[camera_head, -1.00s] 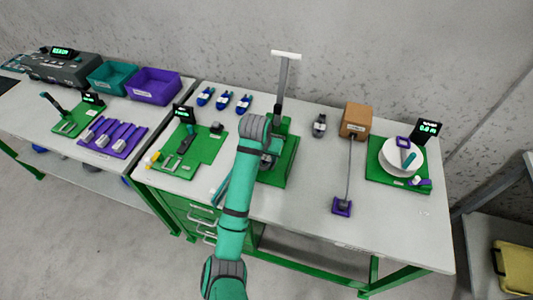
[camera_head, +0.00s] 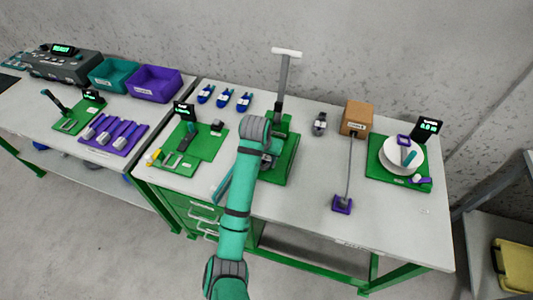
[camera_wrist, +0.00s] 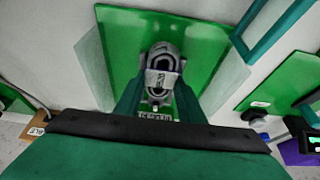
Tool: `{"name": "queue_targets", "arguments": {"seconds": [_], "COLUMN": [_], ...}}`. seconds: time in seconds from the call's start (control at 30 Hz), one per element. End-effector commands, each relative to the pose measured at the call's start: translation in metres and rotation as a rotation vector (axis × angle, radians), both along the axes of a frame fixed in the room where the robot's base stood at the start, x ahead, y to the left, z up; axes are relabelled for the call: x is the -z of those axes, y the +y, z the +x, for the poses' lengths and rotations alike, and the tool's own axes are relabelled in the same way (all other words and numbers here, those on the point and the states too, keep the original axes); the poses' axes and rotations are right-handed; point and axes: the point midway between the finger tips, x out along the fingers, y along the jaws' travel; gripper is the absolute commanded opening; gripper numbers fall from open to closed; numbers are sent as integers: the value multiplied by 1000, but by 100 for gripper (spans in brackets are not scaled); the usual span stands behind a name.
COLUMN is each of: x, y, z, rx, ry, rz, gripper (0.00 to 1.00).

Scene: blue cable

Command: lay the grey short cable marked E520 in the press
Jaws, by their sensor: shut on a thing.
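The press is a green base (camera_head: 283,171) with an upright grey lever (camera_head: 281,85) topped by a white crossbar, near the middle of the table. My arm covers part of it in the head view. In the wrist view, my gripper (camera_wrist: 158,98) is over the green base (camera_wrist: 118,32). Its two teal fingers are shut on a grey looped cable (camera_wrist: 163,52) with a pale label; the marking is too small to read. I cannot tell whether the cable touches the press. Another grey cable (camera_head: 320,124) lies right of the press.
Several blue cables (camera_head: 223,100) lie behind left. A green board (camera_head: 211,150) stands left of the press. A brown box (camera_head: 357,118), a grey cord to a purple block (camera_head: 342,205), and a scale with white dish (camera_head: 393,155) are at right. The front right table is clear.

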Motion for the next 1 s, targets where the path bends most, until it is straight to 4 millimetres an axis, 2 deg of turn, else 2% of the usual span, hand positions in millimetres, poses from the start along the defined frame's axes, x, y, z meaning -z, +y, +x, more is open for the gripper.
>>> {"name": "queue_targets", "arguments": {"seconds": [0.3,0.33,0.4,0.73,1.0], "x": [1,1,1,0,-16], "y": [0,0,0,0,0], "z": [0,0,0,0,0], "rx": [0,0,0,1,2], "ry": [0,0,0,0,-1], "rz": [0,0,0,0,0], "gripper": [13,42,57,57,57]}}
